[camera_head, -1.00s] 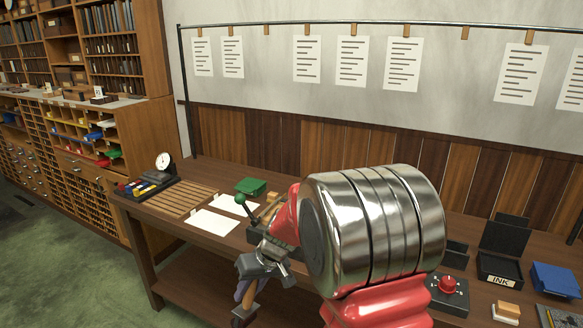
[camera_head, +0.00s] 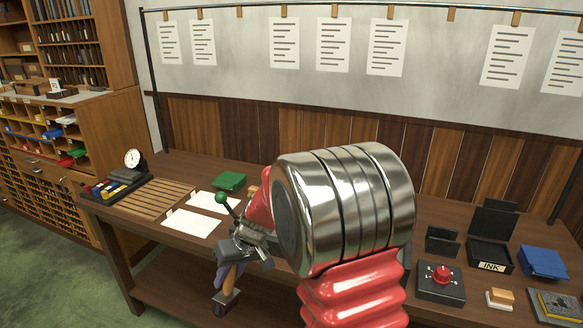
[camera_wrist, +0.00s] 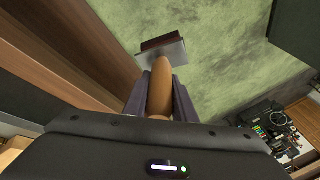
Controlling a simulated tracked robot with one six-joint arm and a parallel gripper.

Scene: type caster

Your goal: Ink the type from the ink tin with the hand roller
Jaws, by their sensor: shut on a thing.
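The hand roller has a wooden handle (camera_wrist: 159,92) and a metal frame with a dark roller (camera_wrist: 165,50) at its end. My gripper (camera_head: 238,264) is shut on the handle, and the roller (camera_head: 222,302) hangs below it, in front of the bench. In the wrist view my gripper's fingers (camera_wrist: 160,108) close on both sides of the handle, over the green floor. The ink tin (camera_head: 490,262) is a black open box labelled INK with its lid up, on the bench's right side. I cannot pick out the type; my arm hides the bench's middle.
A black box with a red knob (camera_head: 442,276), a wooden-backed brush (camera_head: 500,298) and a blue block (camera_head: 543,262) surround the tin. The bench edge (camera_head: 150,238) is near my gripper.

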